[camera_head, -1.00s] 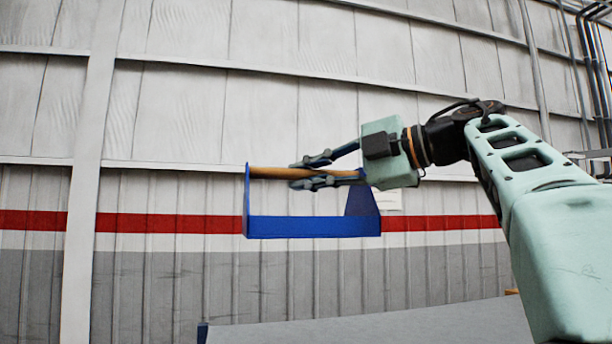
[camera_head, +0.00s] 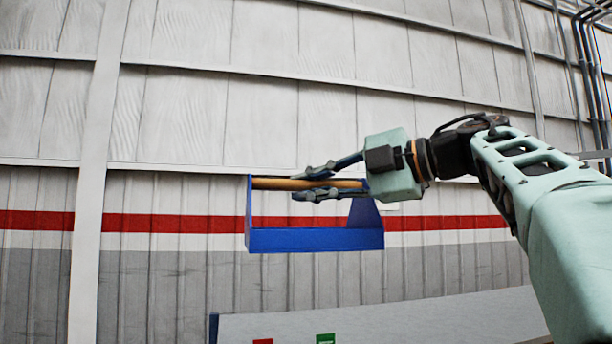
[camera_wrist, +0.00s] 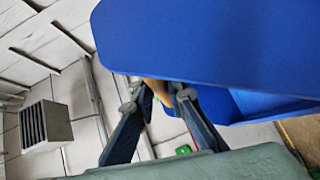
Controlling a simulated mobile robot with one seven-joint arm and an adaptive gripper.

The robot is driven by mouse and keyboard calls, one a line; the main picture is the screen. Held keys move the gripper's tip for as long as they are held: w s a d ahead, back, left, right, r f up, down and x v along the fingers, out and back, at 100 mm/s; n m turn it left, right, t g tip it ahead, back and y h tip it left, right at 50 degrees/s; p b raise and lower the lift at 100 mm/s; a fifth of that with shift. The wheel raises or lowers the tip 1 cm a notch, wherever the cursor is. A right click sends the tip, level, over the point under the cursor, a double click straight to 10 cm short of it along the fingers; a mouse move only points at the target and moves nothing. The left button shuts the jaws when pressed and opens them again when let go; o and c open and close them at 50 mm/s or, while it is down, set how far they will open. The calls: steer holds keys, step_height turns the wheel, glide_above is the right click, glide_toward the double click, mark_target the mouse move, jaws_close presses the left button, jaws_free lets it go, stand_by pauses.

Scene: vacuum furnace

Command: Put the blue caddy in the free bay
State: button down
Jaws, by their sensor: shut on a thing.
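The blue caddy (camera_head: 312,240) hangs level in the air, with a wooden bar handle (camera_head: 275,184) between its two blue end plates. My gripper (camera_head: 318,183) is shut on the handle from the right side. In the wrist view the caddy's blue end plate (camera_wrist: 200,45) fills the upper right, and my gripper's fingers (camera_wrist: 155,95) close around the handle, of which only a short piece shows. The inside of the caddy is mostly hidden. No bay can be made out clearly in either view.
Below the caddy is a grey surface (camera_head: 400,318) with a blue left end, a red patch (camera_head: 263,341) and a green patch (camera_head: 325,339) at its lower edge. A panelled wall with a red stripe stands behind. A slatted grey box (camera_wrist: 45,125) shows in the wrist view.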

steer(key=d+f, duration=0.5)
steer(key=f, duration=1.7)
steer(key=d+f+m+t, duration=0.1)
steer(key=d+f, duration=0.4)
steer(key=f, duration=1.7)
steer(key=s+d+f+h, duration=0.1)
steer(key=d+f, duration=0.4)
steer(key=f, duration=1.7)
steer(key=shift+t, duration=0.3)
steer(key=shift+s+d, duration=0.15)
